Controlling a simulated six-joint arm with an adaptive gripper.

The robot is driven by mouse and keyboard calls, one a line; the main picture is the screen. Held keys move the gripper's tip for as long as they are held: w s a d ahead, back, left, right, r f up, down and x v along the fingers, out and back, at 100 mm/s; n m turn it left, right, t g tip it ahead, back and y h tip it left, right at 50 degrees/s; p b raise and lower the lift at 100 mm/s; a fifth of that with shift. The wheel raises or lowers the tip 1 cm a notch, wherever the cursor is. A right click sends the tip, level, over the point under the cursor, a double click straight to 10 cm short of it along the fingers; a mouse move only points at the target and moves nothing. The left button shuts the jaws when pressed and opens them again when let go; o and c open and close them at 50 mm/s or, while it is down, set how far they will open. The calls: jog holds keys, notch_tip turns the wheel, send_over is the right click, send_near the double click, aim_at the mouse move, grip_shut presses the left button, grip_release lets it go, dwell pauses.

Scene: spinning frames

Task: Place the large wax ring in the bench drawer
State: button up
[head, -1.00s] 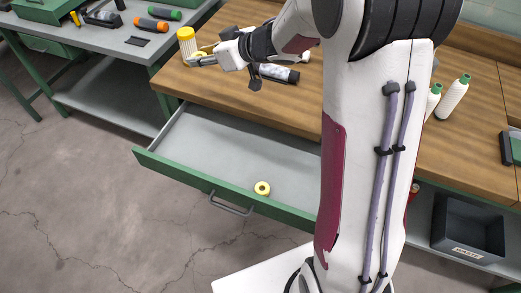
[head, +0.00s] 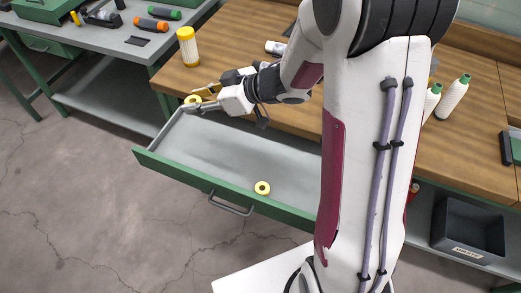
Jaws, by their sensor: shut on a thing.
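My gripper (head: 190,99) is shut on a pale yellow wax ring (head: 194,100), which shows between its fingertips. It holds the ring near the bench's front edge, by the back left corner of the open bench drawer (head: 175,160). The fingers hide part of the ring, and I cannot tell its height above the bench. Another yellow ring (head: 262,188) lies flat in the drawer near its front wall. The drawer is grey inside with a green front and a metal handle.
A yellow-capped jar (head: 187,47) stands on the wooden bench (head: 240,35) behind my gripper. White thread cones (head: 453,98) stand at right. A waste bin (head: 467,232) sits below. Most of the drawer floor is clear.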

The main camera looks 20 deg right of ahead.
send_over(211, 156)
notch_tip(211, 156, down, 12)
dwell(0.6)
jog(key=shift+f, duration=0.1)
dwell(0.3)
jog(key=shift+f, duration=2.8)
jog(key=shift+f, duration=0.1)
jog(key=shift+f, duration=2)
jog(key=shift+f, duration=0.15)
jog(key=o, duration=0.9)
jog(key=shift+c, duration=0.2)
